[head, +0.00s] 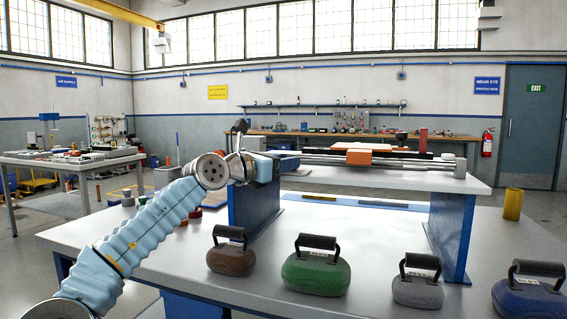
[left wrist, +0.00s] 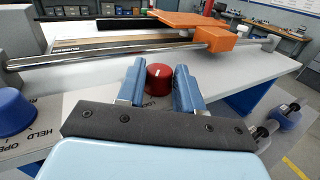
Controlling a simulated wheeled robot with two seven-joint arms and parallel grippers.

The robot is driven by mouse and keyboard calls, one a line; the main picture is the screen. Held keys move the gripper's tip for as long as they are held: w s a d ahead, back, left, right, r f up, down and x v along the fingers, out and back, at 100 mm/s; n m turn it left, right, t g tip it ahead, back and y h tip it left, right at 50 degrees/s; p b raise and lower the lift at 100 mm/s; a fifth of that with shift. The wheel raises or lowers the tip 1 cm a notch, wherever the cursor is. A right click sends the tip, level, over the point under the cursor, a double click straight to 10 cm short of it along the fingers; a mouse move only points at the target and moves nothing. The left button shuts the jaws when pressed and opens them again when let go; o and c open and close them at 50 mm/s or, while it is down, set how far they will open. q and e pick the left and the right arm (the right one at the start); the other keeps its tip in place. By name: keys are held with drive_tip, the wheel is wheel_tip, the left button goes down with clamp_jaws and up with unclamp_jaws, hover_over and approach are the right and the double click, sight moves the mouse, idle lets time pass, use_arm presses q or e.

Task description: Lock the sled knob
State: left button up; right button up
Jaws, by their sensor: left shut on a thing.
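My left gripper (head: 272,166) reaches the left end of the raised rail bench in the head view. In the left wrist view its two blue fingers (left wrist: 158,86) stand on either side of a red knob (left wrist: 159,79) and are shut on it. The knob has a white mark on top, and part of a printed label shows beside it. The orange sled (head: 358,157) sits on the rails; in the left wrist view its orange block and plate (left wrist: 222,38) lie beyond the knob. The knob is hidden in the head view. My right gripper is out of view.
A blue knob (left wrist: 12,108) with "HELD OPEN" lettering is at the left of the wrist view. Handled weights in brown (head: 231,258), green (head: 316,268), grey (head: 418,288) and blue (head: 528,295) stand along the front table. A yellow cup (head: 513,204) stands at right.

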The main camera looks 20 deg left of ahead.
use_arm(q)
drive_tip(key=o, duration=1)
drive_tip(key=shift+o, duration=0.2)
drive_tip(key=shift+s+a+f, duration=0.15)
drive_tip(key=b+v, duration=0.7)
drive_tip(key=v, duration=0.6)
drive_tip(key=shift+s+b, duration=0.15)
drive_tip(key=shift+b, duration=0.15)
drive_tip(key=shift+a, duration=0.1)
